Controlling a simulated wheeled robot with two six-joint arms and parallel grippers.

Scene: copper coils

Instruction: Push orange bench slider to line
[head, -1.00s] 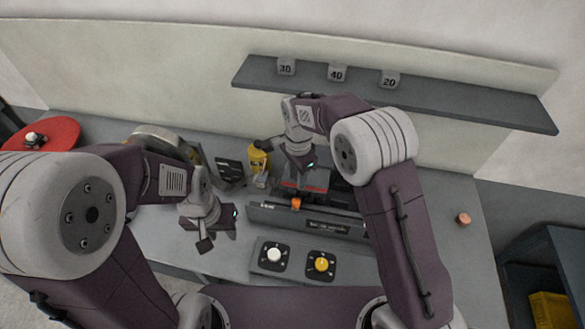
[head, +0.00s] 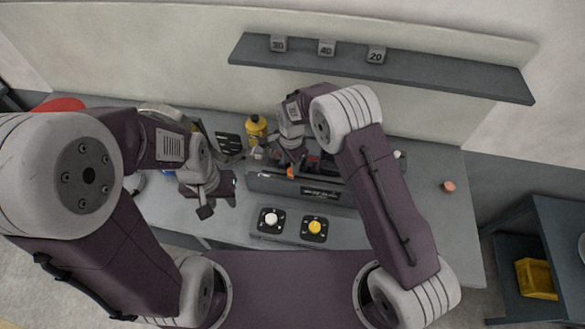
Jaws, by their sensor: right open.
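The orange slider (head: 290,172) shows as a small orange piece at the back edge of the dark grey bench unit (head: 264,183), left of its middle. My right gripper (head: 287,164) is over the unit, right at the slider; whether they touch is too small to tell. Its jaws are open, partly hidden by its own wrist. No line can be made out on the unit. My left gripper (head: 205,210) hangs over the table left of the unit, apart from it, with its jaws too small to read.
A white knob (head: 271,218) and a yellow knob (head: 315,227) sit on dark plates in front of the unit. A yellow bottle (head: 256,129) stands behind it. A shelf (head: 420,77) with numbered blocks hangs on the wall. The table's right side is mostly clear, with a copper-coloured piece (head: 448,186).

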